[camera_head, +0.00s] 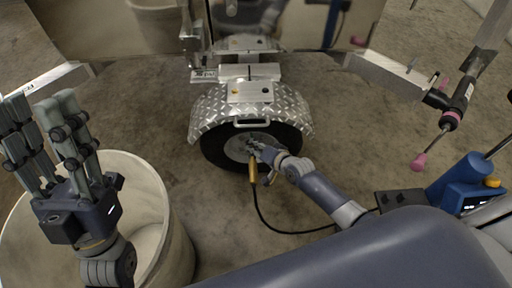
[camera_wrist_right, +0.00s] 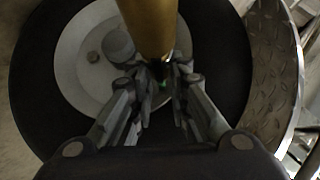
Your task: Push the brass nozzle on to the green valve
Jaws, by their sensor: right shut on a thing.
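The brass nozzle (camera_head: 253,172) hangs upright in front of the wheel, with a black hose (camera_head: 262,215) running from its lower end. My right gripper (camera_head: 257,150) is shut on the nozzle at the wheel's hub. In the right wrist view the nozzle (camera_wrist_right: 152,28) fills the top middle, and my right fingertips (camera_wrist_right: 161,72) close around its end. A small bit of green, the green valve (camera_wrist_right: 164,90), shows between the fingers; most of it is hidden. I cannot tell whether nozzle and valve touch. My left gripper (camera_head: 48,105) is open and empty, fingers up, far left.
The black tyre (camera_head: 212,152) sits under a diamond-plate fender (camera_head: 207,112). A pale round bin (camera_head: 180,225) stands under my left arm. A blue device (camera_head: 468,178) and a pink-tipped tool (camera_head: 450,120) are at the right. The concrete floor left of the wheel is clear.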

